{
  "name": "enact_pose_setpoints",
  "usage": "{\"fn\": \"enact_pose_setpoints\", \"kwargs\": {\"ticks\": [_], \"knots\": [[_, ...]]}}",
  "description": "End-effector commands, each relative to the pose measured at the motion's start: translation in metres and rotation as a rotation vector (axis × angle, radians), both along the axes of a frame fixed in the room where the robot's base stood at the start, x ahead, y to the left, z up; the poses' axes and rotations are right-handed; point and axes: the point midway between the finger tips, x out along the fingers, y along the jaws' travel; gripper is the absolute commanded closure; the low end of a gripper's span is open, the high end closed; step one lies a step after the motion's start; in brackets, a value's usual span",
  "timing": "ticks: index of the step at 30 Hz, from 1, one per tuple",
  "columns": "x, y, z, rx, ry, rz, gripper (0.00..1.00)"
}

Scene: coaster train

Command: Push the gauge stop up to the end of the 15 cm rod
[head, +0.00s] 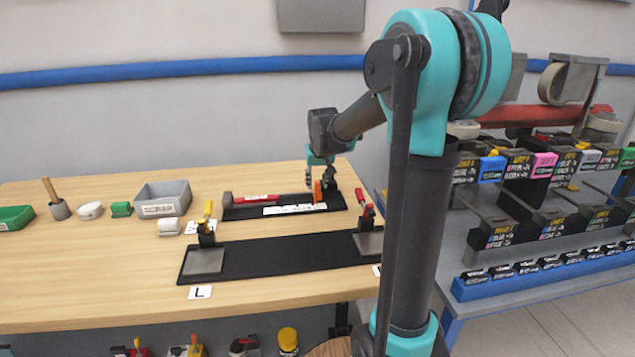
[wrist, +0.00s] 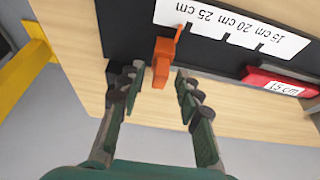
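The orange gauge stop (wrist: 162,62) stands upright on the black gauge board (wrist: 125,38), near the 25 cm end of its white scale (wrist: 232,25). It also shows in the head view (head: 318,190). The red 15 cm rod (wrist: 280,85) lies on the board, to the right in the wrist view and the left in the head view (head: 262,198). A clear gap separates rod and stop. My gripper (wrist: 158,78) is open, with a finger on each side of the stop; I cannot tell whether either touches it.
A black clamp board (head: 285,254) with yellow-handled (head: 207,225) and red-handled (head: 366,215) clamps lies in front. A grey scrap bin (head: 163,198) stands to the left. A shelf rack (head: 540,220) stands right of the table. Bare wood lies at the table's left front.

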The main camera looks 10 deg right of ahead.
Motion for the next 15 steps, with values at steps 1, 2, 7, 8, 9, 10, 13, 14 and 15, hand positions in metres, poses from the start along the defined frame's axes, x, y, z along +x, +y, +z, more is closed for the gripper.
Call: {"fn": "enact_pose_setpoints", "kwargs": {"ticks": [1,2,7,8,9,10,13,14,15], "knots": [[0.0000,0.0000,0.0001,0.000,0.000,0.000,0.71],[0.0000,0.0000,0.0001,0.000,0.000,0.000,0.74],[-0.0001,0.0000,0.0002,0.000,0.000,0.000,0.95],[-0.0001,0.0000,0.0002,0.000,0.000,0.000,0.99],[-0.0001,0.0000,0.0002,0.000,0.000,0.000,1.00],[-0.0001,0.0000,0.0002,0.000,0.000,0.000,1.00],[-0.0001,0.0000,0.0003,0.000,0.000,0.000,1.00],[-0.0001,0.0000,0.0003,0.000,0.000,0.000,1.00],[-0.0001,-0.0001,0.0003,0.000,0.000,0.000,1.00]]}}
